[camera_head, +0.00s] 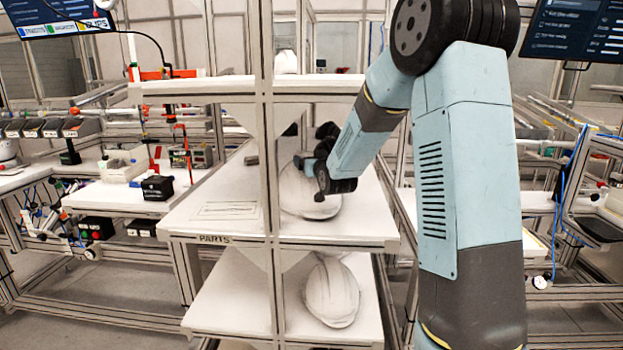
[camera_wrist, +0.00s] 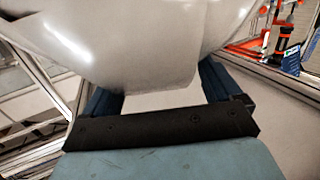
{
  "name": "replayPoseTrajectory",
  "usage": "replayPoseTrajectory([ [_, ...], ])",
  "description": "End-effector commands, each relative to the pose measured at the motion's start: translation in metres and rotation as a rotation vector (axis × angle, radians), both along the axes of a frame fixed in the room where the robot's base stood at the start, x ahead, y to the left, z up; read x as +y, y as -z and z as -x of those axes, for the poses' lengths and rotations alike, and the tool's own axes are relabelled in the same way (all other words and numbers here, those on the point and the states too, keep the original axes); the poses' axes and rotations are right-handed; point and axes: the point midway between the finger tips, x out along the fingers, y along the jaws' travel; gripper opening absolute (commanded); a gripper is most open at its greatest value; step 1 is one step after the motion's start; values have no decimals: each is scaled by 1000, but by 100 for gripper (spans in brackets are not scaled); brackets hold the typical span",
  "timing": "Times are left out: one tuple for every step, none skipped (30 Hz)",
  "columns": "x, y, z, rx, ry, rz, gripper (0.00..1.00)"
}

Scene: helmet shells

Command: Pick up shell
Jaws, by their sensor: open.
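A white helmet shell (camera_head: 312,196) sits on the middle shelf (camera_head: 340,232) of the rack. It fills the upper part of the wrist view (camera_wrist: 130,40), with its rim edge close to the gripper. My gripper (camera_head: 308,172) is at the shell in the head view, partly hidden by my own wrist and arm. In the wrist view my gripper (camera_wrist: 160,100) is open, with its blue fingers apart and the shell's lower edge between or just above them. Contact cannot be told. Another white shell (camera_head: 331,291) rests on the lower shelf.
A rack post (camera_head: 267,160) stands just left of the shell. An upper shelf (camera_head: 330,84) is above it, holding another white shell (camera_head: 286,62). The middle shelf's left part is mostly clear. Workbenches (camera_head: 130,190) stand behind to the left.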

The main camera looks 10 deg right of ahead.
Motion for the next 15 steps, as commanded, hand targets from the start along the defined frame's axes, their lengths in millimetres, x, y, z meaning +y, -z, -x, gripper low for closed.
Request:
replayPoseTrajectory([
  [0, 0, 0, 0, 0, 0, 92],
  [0, 0, 0, 0, 0, 0, 92],
  [0, 0, 0, 0, 0, 0, 91],
  [0, 0, 0, 0, 0, 0, 88],
  [0, 0, 0, 0, 0, 0, 85],
  [0, 0, 0, 0, 0, 0, 81],
  [0, 0, 0, 0, 0, 0, 78],
  [0, 0, 0, 0, 0, 0, 75],
  [0, 0, 0, 0, 0, 0, 71],
  [0, 0, 0, 1, 0, 0, 68],
  [0, 0, 0, 1, 0, 0, 66],
  [0, 0, 1, 1, 0, 0, 62],
  [0, 1, 1, 1, 0, 0, 59],
  [0, 1, 1, 2, 0, 0, 56],
  [0, 1, 1, 2, 0, 0, 52],
])
